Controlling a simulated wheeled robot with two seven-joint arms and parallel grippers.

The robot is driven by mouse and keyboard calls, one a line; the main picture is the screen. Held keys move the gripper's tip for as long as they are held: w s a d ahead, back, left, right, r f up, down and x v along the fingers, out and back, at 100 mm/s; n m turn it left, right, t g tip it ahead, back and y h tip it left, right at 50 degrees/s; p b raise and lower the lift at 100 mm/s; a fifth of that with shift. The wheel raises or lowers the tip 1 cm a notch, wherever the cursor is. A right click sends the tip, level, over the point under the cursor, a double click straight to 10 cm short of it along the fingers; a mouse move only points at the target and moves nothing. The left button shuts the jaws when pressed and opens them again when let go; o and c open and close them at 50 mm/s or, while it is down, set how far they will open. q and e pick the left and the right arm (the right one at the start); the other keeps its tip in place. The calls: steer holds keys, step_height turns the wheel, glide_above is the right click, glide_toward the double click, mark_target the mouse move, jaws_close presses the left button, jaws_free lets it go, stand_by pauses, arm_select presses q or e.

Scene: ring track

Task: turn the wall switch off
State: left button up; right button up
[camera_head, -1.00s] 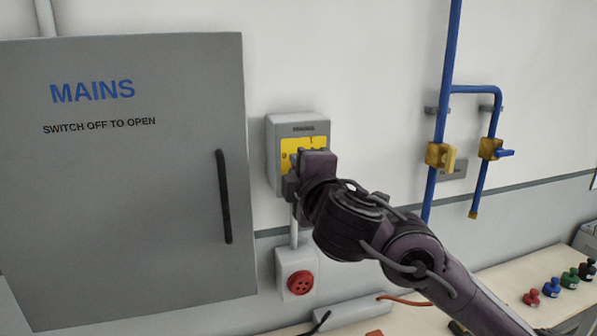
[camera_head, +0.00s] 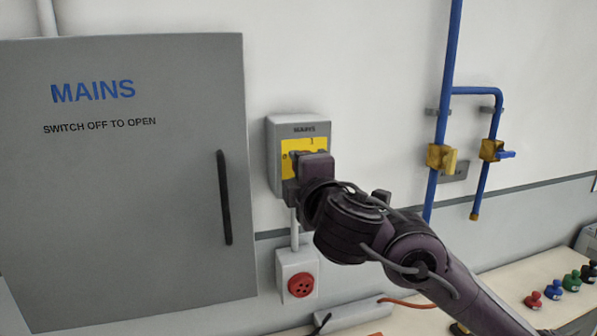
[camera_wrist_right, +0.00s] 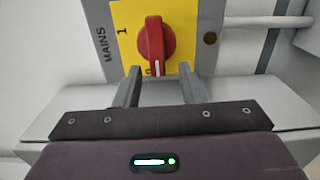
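The wall switch (camera_head: 274,160) is a grey box marked MAINS with a yellow plate (camera_head: 290,147), left of centre in the head view. In the right wrist view, its red knob (camera_wrist_right: 155,42) sits on the yellow plate (camera_wrist_right: 187,12). The knob's white mark points down the picture, at the 0; the 1 is up and to the left. My right gripper (camera_wrist_right: 160,78) is in front of the knob. Its two fingers are spread, with a gap between them and no visible grip on the knob. In the head view my right gripper hides the knob. My left gripper is not in view.
A grey cabinet (camera_head: 130,200) marked MAINS, SWITCH OFF TO OPEN, is closed at left, with a black handle (camera_head: 225,198). A red-faced socket (camera_head: 300,285) is below the switch. Blue pipes (camera_head: 443,110) with yellow valves are at right. A bench (camera_head: 515,285) holds coloured knobbed items.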

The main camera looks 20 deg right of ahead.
steer(key=shift+s, duration=0.15)
steer(key=s+p, duration=0.1)
steer(key=s, duration=0.6)
steer(key=shift+s+d+p, duration=0.15)
steer(key=shift+s+p, duration=0.15)
